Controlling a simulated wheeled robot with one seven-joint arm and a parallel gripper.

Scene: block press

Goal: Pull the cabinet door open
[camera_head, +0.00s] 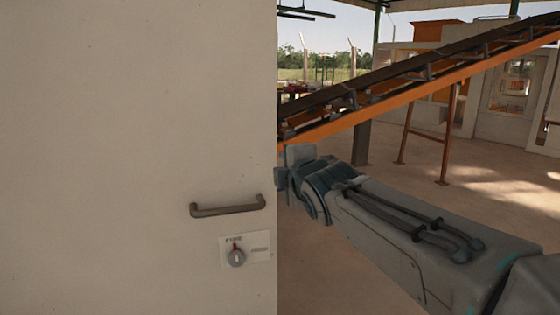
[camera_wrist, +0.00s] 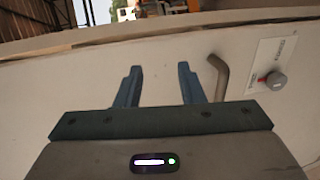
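The cabinet door (camera_head: 110,150) is a large pale flat panel filling the left half of the head view. A brown bar handle (camera_head: 228,208) is fixed near its right edge, and the door looks shut. In the wrist view the handle (camera_wrist: 220,76) stands just right of the right finger, outside the gap between the fingers. My gripper (camera_wrist: 158,72) is open, its two blue fingers apart with nothing between them. In the head view my arm reaches to the door's right edge, and the fingers are hidden there. I cannot tell whether a finger touches the handle.
A label plate with a round knob (camera_head: 236,257) sits below the handle; it also shows in the wrist view (camera_wrist: 272,80). An orange conveyor (camera_head: 420,85) slopes up behind my arm.

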